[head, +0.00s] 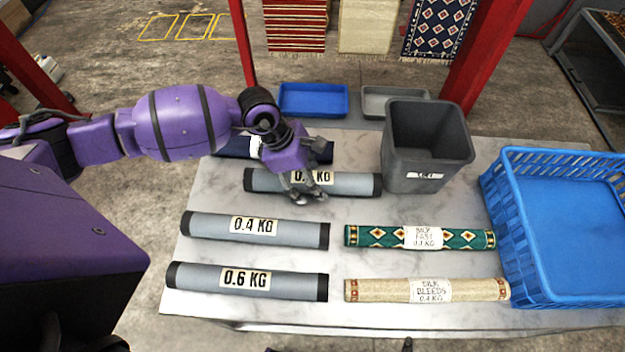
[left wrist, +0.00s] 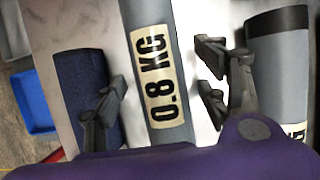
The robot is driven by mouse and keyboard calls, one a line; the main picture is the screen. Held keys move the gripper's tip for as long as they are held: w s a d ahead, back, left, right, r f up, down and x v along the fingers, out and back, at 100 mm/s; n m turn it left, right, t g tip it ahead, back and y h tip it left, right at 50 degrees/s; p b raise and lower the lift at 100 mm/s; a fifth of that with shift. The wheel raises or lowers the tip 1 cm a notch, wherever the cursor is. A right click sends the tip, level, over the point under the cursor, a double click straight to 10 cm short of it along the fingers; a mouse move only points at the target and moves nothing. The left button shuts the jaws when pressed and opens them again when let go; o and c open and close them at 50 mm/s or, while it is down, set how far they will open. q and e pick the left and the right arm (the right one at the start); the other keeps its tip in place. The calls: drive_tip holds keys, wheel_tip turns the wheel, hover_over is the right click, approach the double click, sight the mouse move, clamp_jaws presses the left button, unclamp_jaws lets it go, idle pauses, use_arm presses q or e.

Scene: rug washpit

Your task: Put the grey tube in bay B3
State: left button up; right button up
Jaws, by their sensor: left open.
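Three grey tubes with black ends lie on the marble-look table (head: 200,190). They are the 0.8 KG tube (head: 345,184), the 0.4 KG tube (head: 215,224) and the 0.6 KG tube (head: 205,278). My left gripper (head: 308,192) is open over the 0.8 KG tube and partly hides its label. In the left wrist view, the 0.8 KG tube (left wrist: 155,40) runs between the spread fingers of my left gripper (left wrist: 162,95). The 0.4 KG tube also shows there (left wrist: 278,75). No marking that reads B3 is legible. My right gripper is not in view.
A dark blue roll (head: 234,146) lies behind. A green roll (head: 375,236) and a beige roll (head: 380,290) lie at front right. A grey bin (head: 428,150) and blue crate (head: 560,285) stand right. Blue (head: 313,112) and grey (head: 374,103) trays stand behind. Yellow floor outlines (head: 160,27) lie far back.

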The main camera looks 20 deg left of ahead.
use_arm(q)
clamp_jaws()
drive_tip(key=shift+r, duration=0.1)
idle(0.3)
drive_tip(key=shift+w+r, duration=0.1)
